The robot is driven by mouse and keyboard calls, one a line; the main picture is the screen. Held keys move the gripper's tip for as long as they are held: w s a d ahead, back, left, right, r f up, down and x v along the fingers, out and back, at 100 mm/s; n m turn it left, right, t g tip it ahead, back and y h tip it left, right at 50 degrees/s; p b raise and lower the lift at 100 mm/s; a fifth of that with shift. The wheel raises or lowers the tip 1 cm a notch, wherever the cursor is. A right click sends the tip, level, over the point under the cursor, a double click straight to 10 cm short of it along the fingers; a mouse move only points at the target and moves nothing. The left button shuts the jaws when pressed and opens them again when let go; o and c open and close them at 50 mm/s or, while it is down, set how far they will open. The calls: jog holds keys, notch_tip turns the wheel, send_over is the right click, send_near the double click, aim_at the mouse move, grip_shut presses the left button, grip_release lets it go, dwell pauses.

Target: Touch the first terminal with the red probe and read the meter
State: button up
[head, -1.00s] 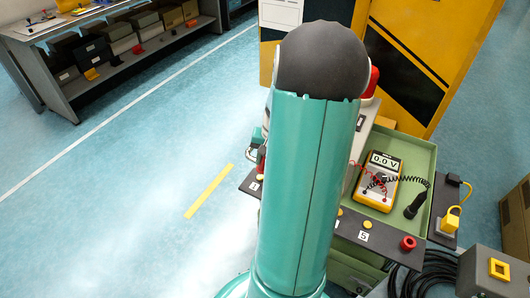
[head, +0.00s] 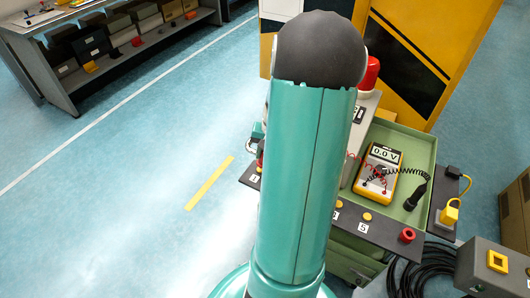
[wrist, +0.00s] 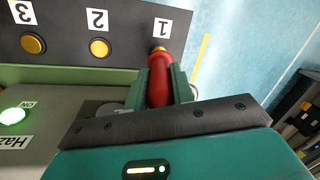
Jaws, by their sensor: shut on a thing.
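My gripper (wrist: 160,88) is shut on the red probe (wrist: 159,76) in the wrist view. The probe's tip end is over the first terminal (wrist: 158,48), beside the label 1. Only a little of that yellow terminal shows, and I cannot tell whether the tip touches it. Terminals 2 (wrist: 99,47) and 3 (wrist: 33,43) are bare yellow buttons on the dark strip. In the head view the yellow meter (head: 379,172) lies in the green tray and reads 0.0 V. My arm hides most of the strip there.
A black probe (head: 415,197) on a coiled lead lies in the green tray (head: 420,150). A red knob (head: 407,235) is at the strip's right end. A red lamp (head: 370,72) stands behind. Black cable (head: 420,275) is coiled at lower right.

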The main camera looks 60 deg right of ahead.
jog(key=shift+f, duration=0.4)
dwell(0.8)
jog(key=shift+r, duration=0.1)
jog(key=shift+w+a+v, duration=0.1)
jog(key=shift+w+v, duration=0.05)
jog(key=shift+v, duration=0.65)
jog(key=shift+w+a+v, duration=0.1)
jog(key=shift+w+v, duration=0.05)
jog(key=shift+v, duration=0.65)
jog(key=shift+w+a+v, duration=0.1)
jog(key=shift+v, duration=0.7)
jog(key=shift+r, duration=0.1)
